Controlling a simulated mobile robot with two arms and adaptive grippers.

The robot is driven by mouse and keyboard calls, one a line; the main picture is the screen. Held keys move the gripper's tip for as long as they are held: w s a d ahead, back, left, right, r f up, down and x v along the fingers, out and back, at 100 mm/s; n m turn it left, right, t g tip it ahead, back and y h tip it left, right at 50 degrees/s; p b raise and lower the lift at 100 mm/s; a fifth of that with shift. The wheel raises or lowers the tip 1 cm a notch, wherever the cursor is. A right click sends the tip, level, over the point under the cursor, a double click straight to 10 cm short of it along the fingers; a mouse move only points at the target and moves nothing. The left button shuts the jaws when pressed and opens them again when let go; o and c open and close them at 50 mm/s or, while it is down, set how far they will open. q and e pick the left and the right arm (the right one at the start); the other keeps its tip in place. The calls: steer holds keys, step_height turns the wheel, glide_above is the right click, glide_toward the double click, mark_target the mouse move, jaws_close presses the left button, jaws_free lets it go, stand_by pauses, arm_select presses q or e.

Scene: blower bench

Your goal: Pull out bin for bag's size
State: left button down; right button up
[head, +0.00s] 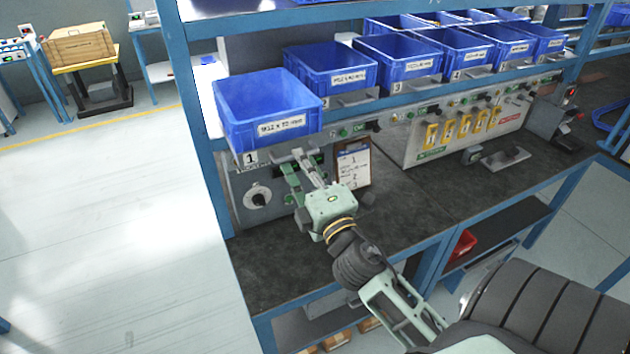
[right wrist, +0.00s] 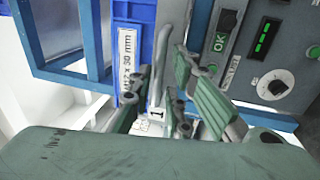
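Blue bin 1 (head: 262,112), labelled M12 x 30 mm, is at the left end of the shelf. Its front covers part of the shelf rail and stands further forward than the other bins. Its label (right wrist: 127,58) shows sideways in the right wrist view. My right gripper (head: 298,160) is just below the bin's lower front. In the right wrist view its two fingers (right wrist: 172,95) are apart, with nothing clearly held between them. Whether a finger touches the bin is unclear. No bag is visible. My left gripper is out of view.
Several blue bins, including bin 2 (head: 331,70) and bin 3 (head: 397,63), line the shelf to the right. Below are a control panel with a knob (head: 257,199) and a clipboard (head: 353,166). The dark bench top (head: 415,200) is mostly clear.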

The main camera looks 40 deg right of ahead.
steer(key=v, duration=0.9)
steer(key=shift+s, duration=0.3)
steer(key=shift+a, duration=0.1)
steer(key=w+a+f+m+g+y+b, duration=0.1)
steer(key=a+f+m+g, duration=0.1)
steer(key=f, duration=1)
steer(key=w+a+f+m+g+y, duration=0.1)
steer(key=f+m+g, duration=0.1)
steer(key=f, duration=1)
steer(key=s+a+f+m+g+y+b, duration=0.1)
steer(key=s+a+f+m+g, duration=0.15)
steer(key=f, duration=0.85)
steer(key=s+a+f+m+g+y, duration=0.1)
steer(key=s+a+f+g, duration=0.2)
steer(key=f, duration=0.7)
steer(key=s+a+f+m+g, duration=0.2)
steer(key=s+f+m+g, duration=0.15)
steer(key=s+f, duration=1)
steer(key=s+f+m+g, duration=0.1)
steer(key=s+f+g, duration=0.1)
steer(key=s+f, duration=0.3)
steer(key=s+f+m+g+b, duration=0.1)
steer(key=s+f+g, duration=0.2)
steer(key=s, duration=0.9)
step_height(320, 180, down, 3)
steer(key=shift+s+d+g+y, duration=0.25)
steer(key=shift+d+g+y, duration=0.05)
steer(key=shift+d, duration=0.15)
